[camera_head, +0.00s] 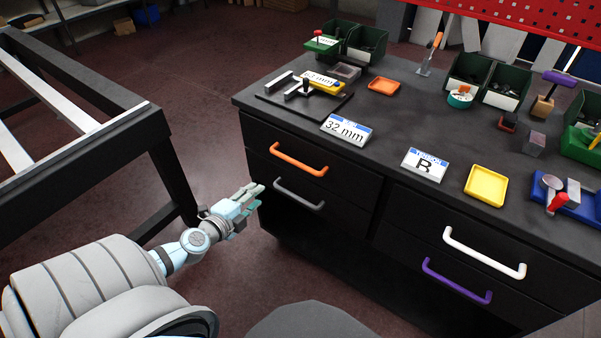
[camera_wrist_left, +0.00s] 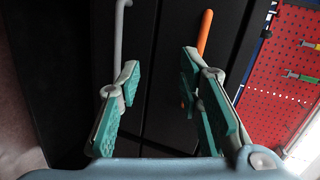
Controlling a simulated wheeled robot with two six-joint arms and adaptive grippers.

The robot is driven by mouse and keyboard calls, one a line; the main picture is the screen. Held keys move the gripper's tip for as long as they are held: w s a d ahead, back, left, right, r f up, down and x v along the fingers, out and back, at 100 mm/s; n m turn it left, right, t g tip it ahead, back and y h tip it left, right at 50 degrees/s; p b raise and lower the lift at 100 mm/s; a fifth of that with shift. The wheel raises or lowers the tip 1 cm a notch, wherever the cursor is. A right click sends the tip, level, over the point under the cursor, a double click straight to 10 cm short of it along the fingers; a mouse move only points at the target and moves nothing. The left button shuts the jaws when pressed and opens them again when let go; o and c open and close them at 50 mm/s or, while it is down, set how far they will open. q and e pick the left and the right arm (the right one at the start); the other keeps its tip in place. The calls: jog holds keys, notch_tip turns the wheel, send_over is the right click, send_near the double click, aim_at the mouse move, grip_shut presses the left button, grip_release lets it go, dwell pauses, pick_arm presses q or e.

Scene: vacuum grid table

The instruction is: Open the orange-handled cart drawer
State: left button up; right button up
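The orange handle (camera_head: 298,160) is on the upper left drawer (camera_head: 262,140) of the dark cart; that drawer looks shut, flush with the cart front. In the left wrist view the orange handle (camera_wrist_left: 204,32) runs behind the right-hand finger, which hides part of it. A grey handle (camera_head: 299,194) sits on the drawer below. My left gripper (camera_head: 254,195) is in front of the cart's left end, left of and lower than the orange handle. In the left wrist view its teal-padded fingers (camera_wrist_left: 159,78) are apart with nothing between them. My right gripper does not show.
The cart top (camera_head: 407,126) holds a 32 mm sign (camera_head: 346,130), an R sign (camera_head: 424,165), a yellow tray (camera_head: 486,185) and green bins. White (camera_head: 484,252) and purple (camera_head: 456,281) handles are at the right. A black frame table (camera_head: 115,125) stands left; floor between is clear.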

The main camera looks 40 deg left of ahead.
pick_arm(q)
jog(key=w+d+r+m+t+h, duration=0.2)
jog(key=w+d+r+m, duration=0.1)
jog(key=r, duration=0.2)
send_near(298, 162)
jog(key=w, duration=0.3)
jog(key=shift+g, duration=0.3)
jog(key=b+x, duration=0.1)
jog(key=x, duration=0.2)
jog(key=f+b+x, duration=0.1)
jog(key=x, duration=0.2)
jog(key=shift+w+f+b, duration=0.1)
jog(key=shift+w+b, duration=0.2)
jog(key=shift+b, duration=0.05)
jog(key=shift+w, duration=0.15)
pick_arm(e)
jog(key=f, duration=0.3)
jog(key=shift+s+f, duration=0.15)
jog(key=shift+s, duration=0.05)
pick_arm(q)
jog(key=shift+c, duration=0.3)
jog(key=c, duration=0.6)
grip_shut()
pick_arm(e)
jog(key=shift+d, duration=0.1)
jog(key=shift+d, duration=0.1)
